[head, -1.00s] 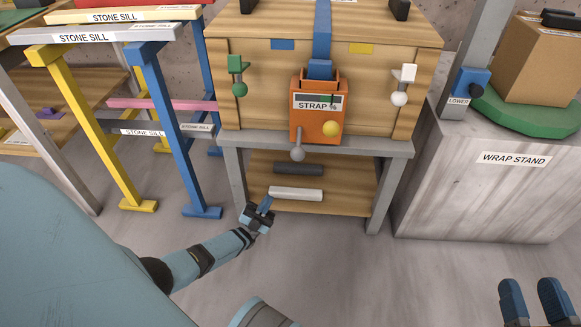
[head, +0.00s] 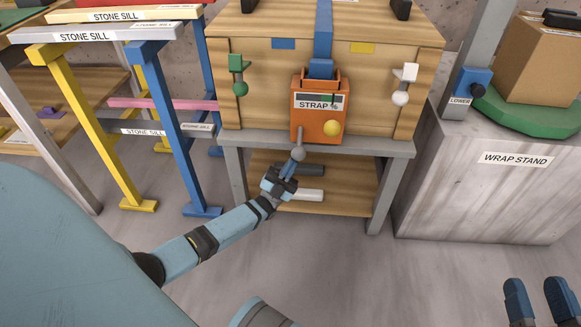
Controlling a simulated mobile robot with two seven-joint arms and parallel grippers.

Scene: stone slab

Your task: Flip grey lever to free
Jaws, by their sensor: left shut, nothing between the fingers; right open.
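The grey lever (head: 299,142) hangs down from the lower left of the orange strap box (head: 305,119), with a round grey knob at its lower end. The box has a label reading "STRAP %" and a yellow knob (head: 331,128). My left gripper (head: 293,163) is shut with its fingertips at or just below the grey knob. I cannot tell whether they touch it. My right gripper (head: 534,302) is at the bottom right, open and empty, far from the lever.
The strap box sits on the front of a wooden crate (head: 265,99) with a blue strap (head: 323,30). Green (head: 236,63) and white (head: 410,73) levers flank it. Grey and white bars lie on the shelf below. A wrap stand (head: 470,190) stands right; trestles stand left.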

